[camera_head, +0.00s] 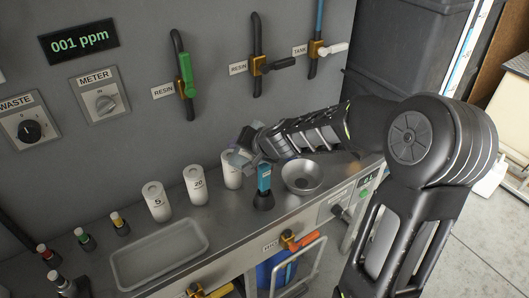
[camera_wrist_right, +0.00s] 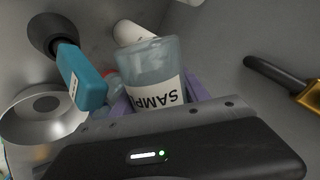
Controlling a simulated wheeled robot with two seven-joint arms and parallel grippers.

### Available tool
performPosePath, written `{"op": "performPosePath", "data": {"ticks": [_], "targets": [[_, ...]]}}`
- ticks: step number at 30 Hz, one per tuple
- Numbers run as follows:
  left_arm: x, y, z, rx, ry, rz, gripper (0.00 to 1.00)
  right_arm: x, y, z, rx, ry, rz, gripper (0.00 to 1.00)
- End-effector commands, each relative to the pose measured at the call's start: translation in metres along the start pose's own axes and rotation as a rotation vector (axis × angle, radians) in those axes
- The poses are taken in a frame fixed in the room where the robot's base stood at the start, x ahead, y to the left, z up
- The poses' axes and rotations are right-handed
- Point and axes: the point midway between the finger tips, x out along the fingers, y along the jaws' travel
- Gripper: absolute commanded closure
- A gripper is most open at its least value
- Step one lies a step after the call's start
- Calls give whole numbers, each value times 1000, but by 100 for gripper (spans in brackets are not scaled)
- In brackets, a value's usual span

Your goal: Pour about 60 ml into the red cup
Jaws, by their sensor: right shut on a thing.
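My right gripper (camera_head: 246,148) is shut on a clear beaker with a white SAMPLE label. The beaker (camera_wrist_right: 150,62) shows between the purple fingers in the right wrist view (camera_wrist_right: 157,98), its label upside down there. In the head view the beaker (camera_head: 236,158) is small and partly hidden, close above the third white cylinder (camera_head: 232,178). I cannot tell how much liquid it holds. No red cup shows clearly; a small reddish thing (camera_wrist_right: 112,78) peeks out beside the beaker in the wrist view, mostly hidden. My left gripper is not in view.
White cylinders marked 5 (camera_head: 156,203) and 20 (camera_head: 195,186) stand on the steel counter. A blue handheld meter (camera_head: 264,178) on a black base and a steel bowl (camera_head: 301,177) stand near the gripper. A clear tray (camera_head: 160,256) and several small capped bottles are at left.

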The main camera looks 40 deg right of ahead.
Motion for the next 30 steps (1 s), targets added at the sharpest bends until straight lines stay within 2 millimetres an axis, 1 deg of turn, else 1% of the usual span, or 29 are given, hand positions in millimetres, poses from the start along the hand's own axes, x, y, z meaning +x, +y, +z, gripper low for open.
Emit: {"op": "performPosePath", "data": {"ticks": [8, 14, 20, 27, 30], "targets": [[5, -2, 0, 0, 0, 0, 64, 1, 1, -1, -12, 14, -1, 96], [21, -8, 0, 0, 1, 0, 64, 3, 2, -4, -60, 68, -2, 96], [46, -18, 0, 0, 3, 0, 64, 5, 3, -12, -156, 176, -5, 96], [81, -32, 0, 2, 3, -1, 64, 5, 0, -25, -315, 356, -7, 96], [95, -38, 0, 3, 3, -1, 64, 2, -2, -23, -392, 442, -6, 96]]}}
